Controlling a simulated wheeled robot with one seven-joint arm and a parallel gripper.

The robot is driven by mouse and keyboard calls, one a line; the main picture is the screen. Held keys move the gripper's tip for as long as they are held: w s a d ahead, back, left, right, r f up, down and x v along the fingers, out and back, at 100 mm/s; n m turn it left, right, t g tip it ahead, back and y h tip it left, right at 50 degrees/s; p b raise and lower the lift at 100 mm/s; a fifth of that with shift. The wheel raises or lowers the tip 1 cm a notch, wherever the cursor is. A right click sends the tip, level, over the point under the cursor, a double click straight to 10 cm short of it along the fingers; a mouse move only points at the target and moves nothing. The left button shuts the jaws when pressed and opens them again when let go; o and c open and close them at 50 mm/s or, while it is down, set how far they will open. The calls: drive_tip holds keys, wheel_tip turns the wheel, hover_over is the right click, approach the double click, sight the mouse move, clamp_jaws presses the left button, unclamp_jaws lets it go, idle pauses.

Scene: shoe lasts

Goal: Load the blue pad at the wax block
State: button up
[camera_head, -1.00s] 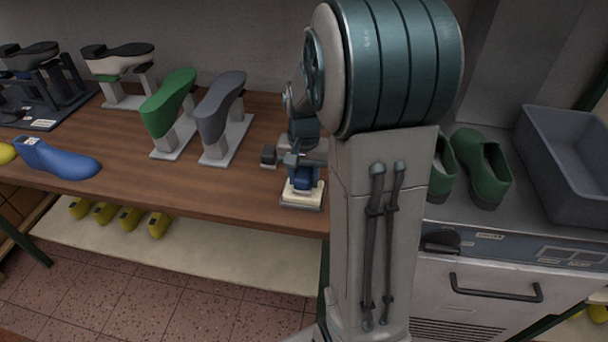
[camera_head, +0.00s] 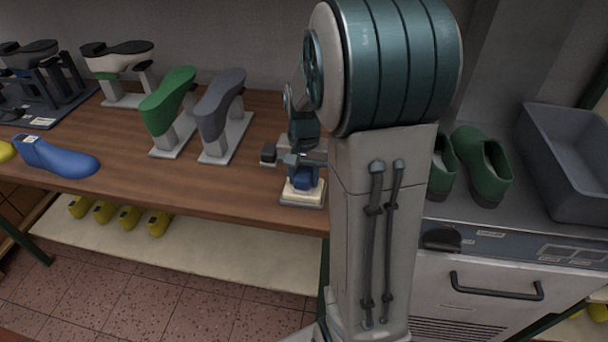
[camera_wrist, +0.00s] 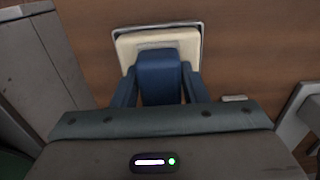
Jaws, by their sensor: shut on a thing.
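The wax block (camera_head: 303,197) is a cream block in a shallow metal-rimmed tray at the front edge of the wooden bench. It also shows in the wrist view (camera_wrist: 130,48), beyond the pad. The blue pad (camera_wrist: 158,74) is dark blue and sits between my gripper's fingers (camera_wrist: 158,88), which are shut on it. In the head view, the pad (camera_head: 303,183) and my gripper (camera_head: 304,171) are small and low over the block. The pad's far end overlaps the block in the wrist view; I cannot tell whether they touch. The pad's underside is hidden.
A grey last (camera_head: 219,105), a green last (camera_head: 168,103) and a blue last (camera_head: 58,158) are farther left. Green shoes (camera_head: 482,168) and a grey bin (camera_head: 570,165) are at right. My arm hides the bench's right end.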

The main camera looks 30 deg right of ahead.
sight(304, 172)
idle(0.6)
wheel_tip(304, 172, up, 7)
drive_tip(key=p, duration=0.5)
drive_tip(key=shift+f, duration=0.1)
idle(0.7)
